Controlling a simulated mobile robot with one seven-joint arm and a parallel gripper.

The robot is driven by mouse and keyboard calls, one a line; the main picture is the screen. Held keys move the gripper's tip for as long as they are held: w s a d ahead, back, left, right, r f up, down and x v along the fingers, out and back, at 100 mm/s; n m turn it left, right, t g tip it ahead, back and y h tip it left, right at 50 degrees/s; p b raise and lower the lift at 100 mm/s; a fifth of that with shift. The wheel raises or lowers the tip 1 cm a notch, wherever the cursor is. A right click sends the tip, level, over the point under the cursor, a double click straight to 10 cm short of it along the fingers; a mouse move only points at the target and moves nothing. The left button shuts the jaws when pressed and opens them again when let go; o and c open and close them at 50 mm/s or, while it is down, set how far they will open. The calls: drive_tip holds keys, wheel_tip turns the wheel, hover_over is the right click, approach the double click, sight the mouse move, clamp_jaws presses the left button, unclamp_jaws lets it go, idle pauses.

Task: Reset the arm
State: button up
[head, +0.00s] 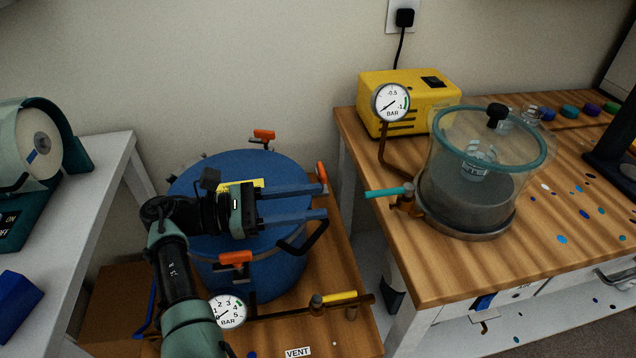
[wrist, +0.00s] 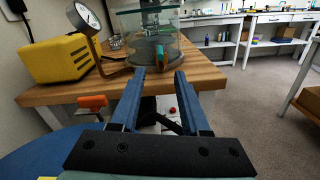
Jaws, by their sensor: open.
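My gripper (head: 325,201) is open and empty in the head view. It is held out above the lid of a blue pressure pot (head: 255,278), with its two blue fingers pointing right. In the wrist view the open fingers of my gripper (wrist: 158,75) point toward the wooden bench, with nothing between them. My forearm and wrist cover part of the pot's left side and lid.
A wooden bench (head: 420,270) at right carries a yellow pump (head: 376,122) with a gauge (head: 391,102) and a clear vacuum chamber (head: 436,165). Orange clamps (head: 236,259) ring the pot. A pressure gauge (head: 228,311) and yellow-handled valve (head: 338,297) sit in front. A grey table (head: 75,205) stands left.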

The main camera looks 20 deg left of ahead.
drive_tip(key=w+d+r+m+t+y, duration=0.1)
drive_tip(key=w+r+m+t+y, duration=0.1)
drive_tip(key=w+m+y, duration=0.4)
drive_tip(key=w+d+r+m+t+y, duration=0.2)
drive_tip(key=r+m+t+y, duration=0.15)
drive_tip(key=r, duration=0.35)
drive_tip(key=w+d+r+m+t+y, duration=0.1)
drive_tip(key=w+r+m+t+y, duration=0.1)
drive_tip(key=r+y, duration=0.35)
drive_tip(key=s+d+r+m+t, duration=0.3)
drive_tip(key=s+r, duration=0.1)
drive_tip(key=r, duration=0.4)
drive_tip(key=s+d+r+m+t, duration=0.2)
drive_tip(key=s+r+t, duration=0.15)
drive_tip(key=r, duration=0.55)
drive_tip(key=s+d+r+m+t+y+p, duration=0.1)
drive_tip(key=s+d+r+m+t, duration=0.15)
drive_tip(key=s+r, duration=0.5)
drive_tip(key=s+d+r+m+t, duration=0.25)
drive_tip(key=s+r, duration=0.25)
drive_tip(key=s, duration=0.5)
wheel_tip(320, 180, up, 13)
drive_tip(key=w+p, duration=0.1)
drive_tip(key=p, duration=1.1)
drive_tip(key=shift+w+f+p, duration=0.15)
drive_tip(key=shift+f+p, duration=0.05)
drive_tip(key=shift+p, duration=0.2)
